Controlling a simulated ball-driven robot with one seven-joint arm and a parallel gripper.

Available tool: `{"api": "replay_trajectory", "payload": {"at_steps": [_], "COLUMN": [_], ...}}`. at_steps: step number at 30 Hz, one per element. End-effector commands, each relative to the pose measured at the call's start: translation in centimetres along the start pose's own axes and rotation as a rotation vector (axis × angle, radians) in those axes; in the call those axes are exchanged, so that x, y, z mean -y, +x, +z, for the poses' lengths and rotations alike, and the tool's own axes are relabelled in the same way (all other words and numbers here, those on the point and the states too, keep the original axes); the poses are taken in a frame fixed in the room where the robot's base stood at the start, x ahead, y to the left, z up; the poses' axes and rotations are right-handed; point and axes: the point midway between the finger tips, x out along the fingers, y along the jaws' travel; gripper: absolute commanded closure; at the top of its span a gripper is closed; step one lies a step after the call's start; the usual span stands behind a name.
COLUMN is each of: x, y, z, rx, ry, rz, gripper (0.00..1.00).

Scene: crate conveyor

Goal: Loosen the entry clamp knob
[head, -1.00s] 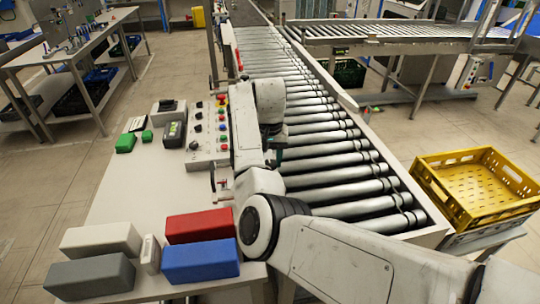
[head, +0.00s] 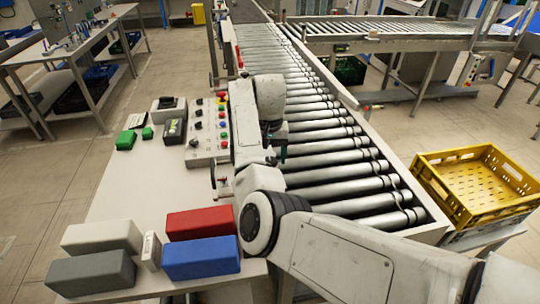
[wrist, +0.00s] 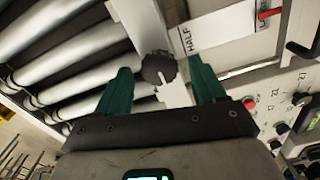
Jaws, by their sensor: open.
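A black lobed knob (wrist: 159,68) with a pale pointer mark shows in the wrist view, on a light metal bracket beside the rollers. A plate marked HALF (wrist: 187,40) is next to it. My gripper (wrist: 160,80) has two green fingers, spread open with the knob between them in the picture. A gap shows on both sides, and I cannot tell how far the knob is in depth. In the head view my arm hides the knob, and only a bit of the green gripper (head: 281,154) shows over the conveyor edge.
The roller conveyor (head: 335,150) runs along the right of my arm. A control panel (head: 206,130) with buttons lies to its left. Red (head: 200,221), blue (head: 201,258), white and grey blocks stand on the front table. A yellow crate (head: 446,195) is at right.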

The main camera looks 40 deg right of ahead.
Motion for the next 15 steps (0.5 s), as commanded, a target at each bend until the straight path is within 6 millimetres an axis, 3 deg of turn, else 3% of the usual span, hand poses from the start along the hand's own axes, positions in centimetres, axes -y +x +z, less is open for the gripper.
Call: {"api": "replay_trajectory", "payload": {"at_steps": [5, 15], "x": [0.0, 0.1], "y": [-2.0, -8.6], "z": [-0.1, -0.1], "rx": [-0.005, -0.003], "ry": [0.0, 0.001], "rz": [-0.002, -0.003], "gripper": [0.31, 0.31]}}
